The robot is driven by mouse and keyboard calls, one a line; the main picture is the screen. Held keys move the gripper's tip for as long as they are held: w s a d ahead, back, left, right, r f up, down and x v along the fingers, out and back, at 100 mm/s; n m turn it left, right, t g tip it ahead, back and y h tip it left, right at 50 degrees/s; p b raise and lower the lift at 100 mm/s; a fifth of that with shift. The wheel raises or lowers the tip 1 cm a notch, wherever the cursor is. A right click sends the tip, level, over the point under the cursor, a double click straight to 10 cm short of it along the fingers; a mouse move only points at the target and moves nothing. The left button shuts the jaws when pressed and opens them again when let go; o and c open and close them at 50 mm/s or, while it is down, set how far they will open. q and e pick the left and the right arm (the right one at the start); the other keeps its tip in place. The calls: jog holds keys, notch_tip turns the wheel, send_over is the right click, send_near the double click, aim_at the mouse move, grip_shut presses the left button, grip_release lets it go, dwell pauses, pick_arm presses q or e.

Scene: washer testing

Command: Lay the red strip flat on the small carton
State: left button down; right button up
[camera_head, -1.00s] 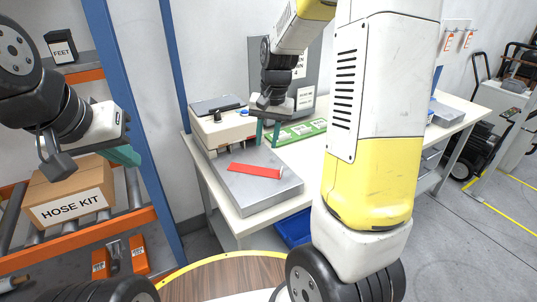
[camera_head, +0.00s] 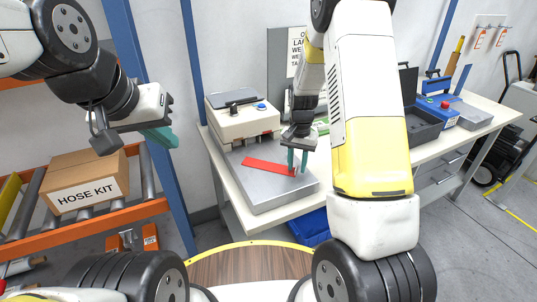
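The red strip (camera_head: 265,166) lies flat on a grey metal plate (camera_head: 262,194) on the bench, its right end under my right gripper (camera_head: 297,162). The two teal fingers of that gripper point down, apart, at the strip's right end; no firm hold shows. A brown carton marked HOSE KIT (camera_head: 88,180) sits on the roller shelf at the left; I see no other carton. My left gripper (camera_head: 162,138) hangs in the air right of and above this carton. Its fingers overlap from this side, so their opening is hidden.
A beige device (camera_head: 240,122) stands behind the strip on the bench. A blue rack post (camera_head: 158,170) rises between shelf and bench. A dark open case (camera_head: 428,130) and a blue unit with a red button (camera_head: 440,108) stand further right. A blue bin (camera_head: 309,228) is under the bench.

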jog(key=shift+f, duration=0.25)
grip_shut()
jog(key=shift+r, duration=0.2)
